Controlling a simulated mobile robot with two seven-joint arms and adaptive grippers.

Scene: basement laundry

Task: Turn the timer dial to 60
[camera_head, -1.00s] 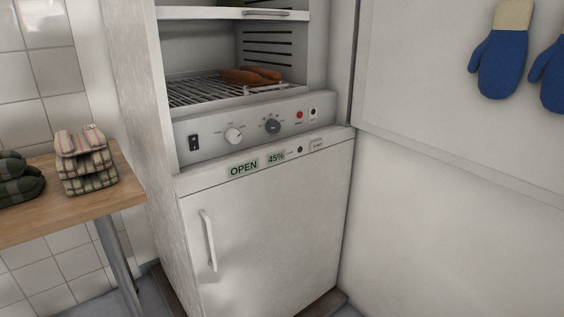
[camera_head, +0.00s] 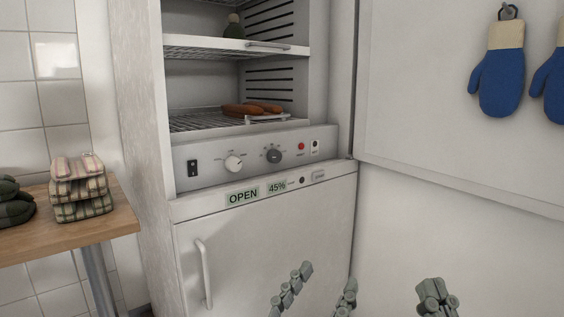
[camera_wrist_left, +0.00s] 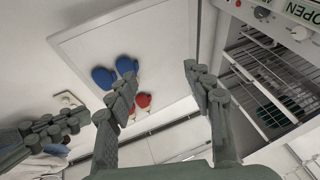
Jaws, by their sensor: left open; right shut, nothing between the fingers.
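The control panel (camera_head: 212,160) on the white cabinet carries a white dial (camera_head: 233,163) and a dark dial (camera_head: 273,156). Both have printed marks too small to read, so I cannot tell which is the timer or its setting. My left gripper (camera_head: 319,284) is open and empty, low in front of the lower door and apart from the panel. Its two fingers (camera_wrist_left: 158,82) are spread in the left wrist view, where part of the panel shows at the top right. My right gripper (camera_head: 437,296) is shut and empty at the bottom, right of the left one.
Displays below the panel read OPEN (camera_head: 243,197) and 45% (camera_head: 277,187). Brown sausage-like items (camera_head: 252,109) lie on a rack above it. A large white door (camera_head: 440,130) with blue mitts (camera_head: 499,82) stands at the right. A wooden table (camera_head: 85,226) with folded cloths is at the left.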

